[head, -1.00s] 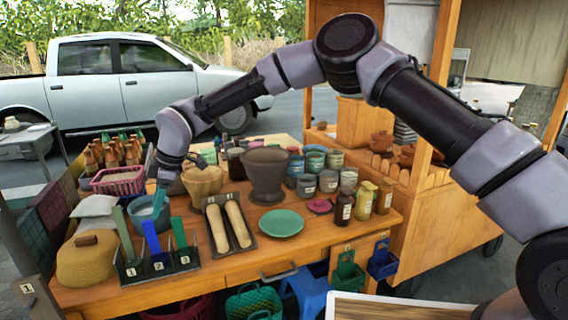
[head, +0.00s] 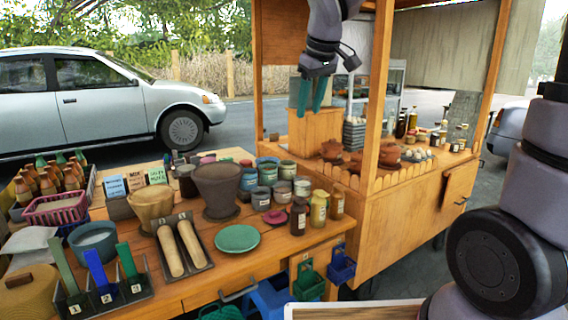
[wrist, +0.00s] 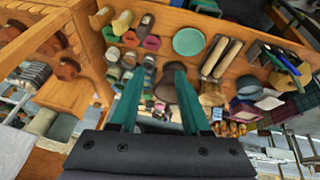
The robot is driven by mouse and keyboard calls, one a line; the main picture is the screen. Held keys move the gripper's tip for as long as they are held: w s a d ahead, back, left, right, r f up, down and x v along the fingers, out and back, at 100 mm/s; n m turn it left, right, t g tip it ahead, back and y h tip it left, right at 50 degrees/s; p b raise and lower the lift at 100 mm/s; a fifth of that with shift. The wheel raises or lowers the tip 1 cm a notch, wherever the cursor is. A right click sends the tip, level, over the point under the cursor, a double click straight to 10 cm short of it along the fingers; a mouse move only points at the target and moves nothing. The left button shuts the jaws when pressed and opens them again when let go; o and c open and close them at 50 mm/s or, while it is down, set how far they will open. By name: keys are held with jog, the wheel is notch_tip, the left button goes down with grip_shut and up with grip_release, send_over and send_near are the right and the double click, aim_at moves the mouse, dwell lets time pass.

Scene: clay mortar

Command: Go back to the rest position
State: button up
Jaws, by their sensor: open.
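My gripper (head: 311,95) hangs high in the head view, above and behind the right end of the table, in front of the wooden cart. Its two teal fingers point down and are apart, with nothing between them. In the wrist view my gripper (wrist: 155,100) also shows its fingers spread and empty, with the table items beyond them. The clay mortar (head: 218,188) stands upright on the table, away from my gripper. Two pale pestles (head: 180,247) lie side by side in a dark tray in front of it.
The wooden table (head: 280,262) holds a green plate (head: 237,239), several jars and bottles, a pink basket (head: 57,208) and a numbered rack (head: 105,293). The cart (head: 395,222) with its posts stands at the right. A pale vehicle (head: 95,105) is behind. Air around my gripper looks clear.

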jog(key=s+d+r+m+t, duration=0.1)
jog(key=s+d+m, duration=0.4)
jog(key=s+d, duration=0.2)
jog(key=s+d+r+m+t, duration=0.1)
jog(key=s+d+m, duration=0.5)
jog(key=d, duration=0.5)
jog(key=shift+s+d+m+t+y, duration=0.3)
jog(key=shift+s+d, duration=0.05)
jog(key=shift+s, duration=0.35)
